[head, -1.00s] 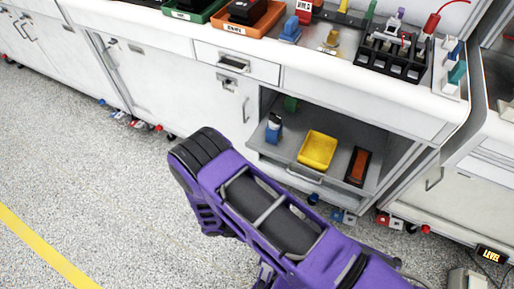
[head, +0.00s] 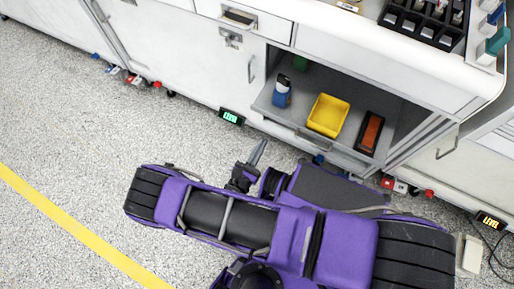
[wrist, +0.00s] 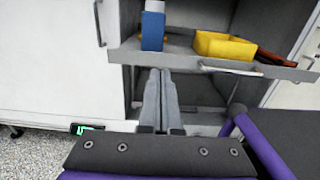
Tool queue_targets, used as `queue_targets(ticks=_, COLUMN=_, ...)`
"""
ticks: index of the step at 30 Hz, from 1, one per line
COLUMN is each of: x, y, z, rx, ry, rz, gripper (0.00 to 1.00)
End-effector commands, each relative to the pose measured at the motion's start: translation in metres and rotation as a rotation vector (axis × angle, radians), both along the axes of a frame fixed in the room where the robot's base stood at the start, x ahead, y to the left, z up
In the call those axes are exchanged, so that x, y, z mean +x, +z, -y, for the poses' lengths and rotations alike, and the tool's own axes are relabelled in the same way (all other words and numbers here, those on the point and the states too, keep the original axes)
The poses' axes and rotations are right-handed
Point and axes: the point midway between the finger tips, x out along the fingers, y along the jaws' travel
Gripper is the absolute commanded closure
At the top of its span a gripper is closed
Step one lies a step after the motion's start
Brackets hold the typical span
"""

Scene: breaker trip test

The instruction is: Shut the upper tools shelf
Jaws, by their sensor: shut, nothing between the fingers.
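The upper tools shelf (head: 272,107) is slid out of the open bay under the bench. It carries a blue and white bottle (head: 282,91), a yellow bin (head: 328,115) and a dark tray with an orange-brown inside (head: 370,133). A handle (head: 313,141) runs along its front edge; it also shows in the wrist view (wrist: 231,71). My gripper (head: 259,152) is shut and empty, in front of the shelf. In the wrist view my gripper (wrist: 160,75) points into the bay, its fingertips near the shelf's front edge, left of the handle. I cannot tell whether they touch it.
A closed white cabinet door (head: 170,50) stands left of the bay. A small green-lit display (head: 231,117) sits low beside the bay. A black slotted rack (head: 425,22) stands on the bench top. Speckled floor (head: 70,150) lies clear at left.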

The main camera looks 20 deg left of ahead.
Motion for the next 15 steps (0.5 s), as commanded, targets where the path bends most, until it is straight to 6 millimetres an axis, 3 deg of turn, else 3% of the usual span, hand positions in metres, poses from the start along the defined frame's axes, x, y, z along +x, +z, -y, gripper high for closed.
queue_targets(ticks=6, x=0.048, y=-0.001, z=0.003, rx=-0.001, ry=-0.004, rz=0.0, gripper=1.0)
queue_targets(ticks=15, x=0.085, y=0.0, z=0.004, rx=0.002, ry=-0.003, rz=-0.001, gripper=1.0)
